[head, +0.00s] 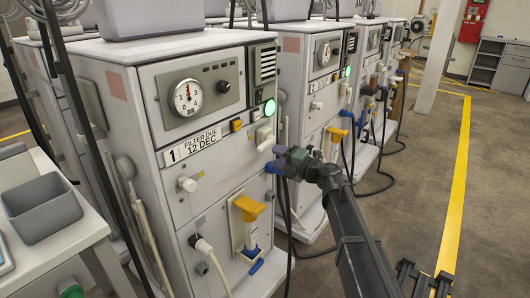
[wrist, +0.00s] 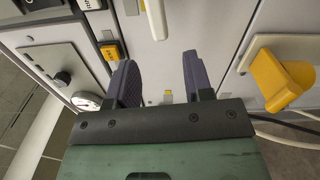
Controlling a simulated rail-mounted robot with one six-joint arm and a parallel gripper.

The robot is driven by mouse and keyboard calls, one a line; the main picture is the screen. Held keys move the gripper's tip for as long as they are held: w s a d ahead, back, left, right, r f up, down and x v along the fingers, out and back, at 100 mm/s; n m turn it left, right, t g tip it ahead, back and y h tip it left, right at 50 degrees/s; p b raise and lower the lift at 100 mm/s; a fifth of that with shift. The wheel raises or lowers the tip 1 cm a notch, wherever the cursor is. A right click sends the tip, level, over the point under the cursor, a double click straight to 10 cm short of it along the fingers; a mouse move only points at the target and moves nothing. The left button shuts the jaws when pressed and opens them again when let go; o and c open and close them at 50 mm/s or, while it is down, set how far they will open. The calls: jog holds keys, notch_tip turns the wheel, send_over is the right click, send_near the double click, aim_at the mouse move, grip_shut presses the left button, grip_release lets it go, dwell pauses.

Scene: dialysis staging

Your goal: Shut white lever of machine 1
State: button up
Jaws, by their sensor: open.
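Machine 1 (head: 215,165) is the near white cabinet, marked "1 FILTER DUE 12 DEC". Its white lever (head: 264,136) is on the right part of its front, below the lit green button. The lever also shows at the top edge of the wrist view (wrist: 156,18), partly cut off, with its end toward my gripper. My gripper (head: 273,166) is just below the lever in the head view, close to the front of the machine. In the wrist view my gripper (wrist: 160,62) is open, with nothing between its two dark fingers. The lever lies beyond the fingertips, apart from them.
A yellow handle (head: 249,208) sits below on machine 1, also large at right in the wrist view (wrist: 277,82). An orange button (wrist: 110,50) is near the left finger. Dark cables (head: 290,215) hang beside my arm.

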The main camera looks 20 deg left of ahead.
jog(key=shift+s+d, duration=0.15)
jog(key=shift+d, duration=0.4)
